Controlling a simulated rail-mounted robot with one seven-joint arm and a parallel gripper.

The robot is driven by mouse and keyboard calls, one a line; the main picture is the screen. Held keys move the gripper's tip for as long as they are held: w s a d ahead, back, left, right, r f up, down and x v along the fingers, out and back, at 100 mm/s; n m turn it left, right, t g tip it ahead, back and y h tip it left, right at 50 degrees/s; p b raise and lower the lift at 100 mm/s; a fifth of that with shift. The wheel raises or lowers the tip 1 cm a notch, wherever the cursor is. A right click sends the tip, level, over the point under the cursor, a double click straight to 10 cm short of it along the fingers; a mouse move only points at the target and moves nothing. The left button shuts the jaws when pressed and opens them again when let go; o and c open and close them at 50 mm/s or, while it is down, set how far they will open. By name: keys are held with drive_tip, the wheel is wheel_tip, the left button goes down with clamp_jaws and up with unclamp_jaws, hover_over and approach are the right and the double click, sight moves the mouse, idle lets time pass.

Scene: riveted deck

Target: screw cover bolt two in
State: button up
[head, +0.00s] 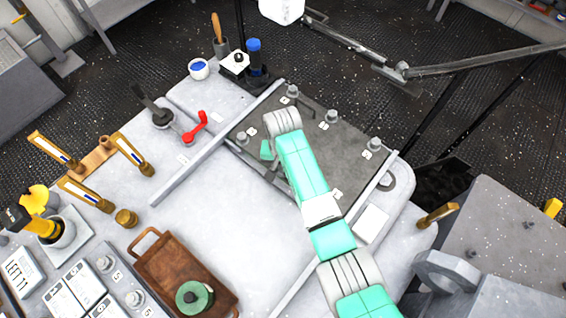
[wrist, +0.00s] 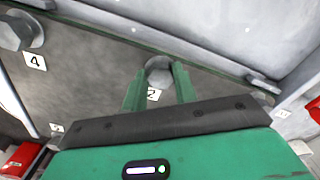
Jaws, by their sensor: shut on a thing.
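The cover (head: 320,145) is a dark grey plate with hex bolts and small white number labels along its edges. Cover bolt two (wrist: 158,72) shows in the wrist view as a grey hex head beside its label "2" (wrist: 153,95). My gripper (wrist: 158,80) has its two green fingers shut on this bolt's head, one on each side. In the head view my gripper (head: 266,150) is mostly hidden under my wrist, at the left edge of the cover. The bolt's shank is out of sight, so I cannot tell how deep it sits.
Another bolt (wrist: 20,33) stands by label "4" (wrist: 34,61). Far-edge bolts show in the head view, one at the right (head: 375,145). Grey rails (head: 220,145) flank the cover.

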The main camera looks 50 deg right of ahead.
drive_tip(key=shift+w+r+m+p, duration=0.1)
drive_tip(key=shift+m+p, duration=0.55)
drive_tip(key=shift+m, duration=1.15)
drive_tip(key=o, duration=1)
wheel_tip(320, 180, up, 8)
drive_tip(key=shift+f, duration=0.1)
